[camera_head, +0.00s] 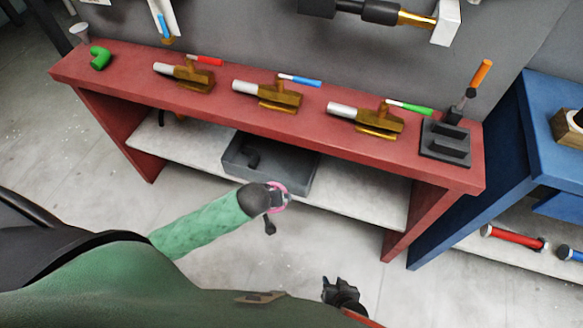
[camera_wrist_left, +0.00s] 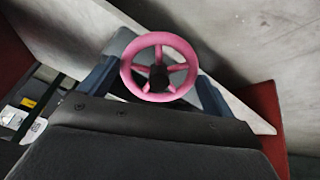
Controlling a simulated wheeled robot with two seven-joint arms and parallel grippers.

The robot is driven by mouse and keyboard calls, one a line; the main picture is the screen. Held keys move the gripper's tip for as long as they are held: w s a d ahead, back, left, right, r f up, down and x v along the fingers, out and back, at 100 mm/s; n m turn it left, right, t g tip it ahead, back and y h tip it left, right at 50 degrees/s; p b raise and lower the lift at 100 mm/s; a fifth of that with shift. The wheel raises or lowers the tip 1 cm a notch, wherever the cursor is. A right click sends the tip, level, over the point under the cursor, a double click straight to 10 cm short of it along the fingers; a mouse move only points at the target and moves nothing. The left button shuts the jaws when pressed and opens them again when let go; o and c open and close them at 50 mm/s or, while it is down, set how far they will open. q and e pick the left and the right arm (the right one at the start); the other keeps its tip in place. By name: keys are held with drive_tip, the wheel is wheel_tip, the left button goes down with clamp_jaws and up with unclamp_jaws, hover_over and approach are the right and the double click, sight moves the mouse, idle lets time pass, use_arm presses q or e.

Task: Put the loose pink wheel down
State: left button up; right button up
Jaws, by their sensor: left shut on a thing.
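The pink wheel (camera_head: 281,187) is held at the end of my left arm, in front of the red bench; the left gripper (camera_head: 274,206) partly covers it. In the left wrist view the pink spoked wheel (camera_wrist_left: 128,72) sits between the two fingers of my left gripper (camera_wrist_left: 160,86), face toward the camera. The left gripper is shut on it. My right gripper (camera_head: 342,291) is dark and empty-looking, low in the head view; its finger gap is not clear.
The red bench (camera_head: 120,62) carries several brass presses with coloured handles. A grey bin (camera_head: 238,172) with a dark item inside stands on its pale lower shelf (camera_head: 365,200). A blue bench (camera_head: 545,105) stands at the right. Open floor lies in front.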

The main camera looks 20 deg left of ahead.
use_arm(q)
drive_tip(key=w, duration=1.5)
drive_tip(key=x, duration=0.3)
drive_tip(key=b+x, duration=0.1)
drive_tip(key=x, duration=0.3)
drive_tip(key=shift+s+d+f, duration=0.15)
drive_tip(key=shift+d+f, duration=0.1)
drive_tip(key=shift+f, duration=0.05)
drive_tip(key=shift+x, duration=1.85)
drive_tip(key=shift+c, duration=0.6)
drive_tip(key=shift+r+g, duration=0.3)
drive_tip(key=shift+g, duration=0.1)
drive_tip(key=shift+c, duration=0.6)
drive_tip(key=g, duration=0.2)
drive_tip(key=shift+r+g, duration=0.15)
drive_tip(key=shift+g, duration=0.25)
drive_tip(key=shift+g+p, duration=0.35)
drive_tip(key=shift+g, duration=0.65)
drive_tip(key=shift+f, duration=0.85)
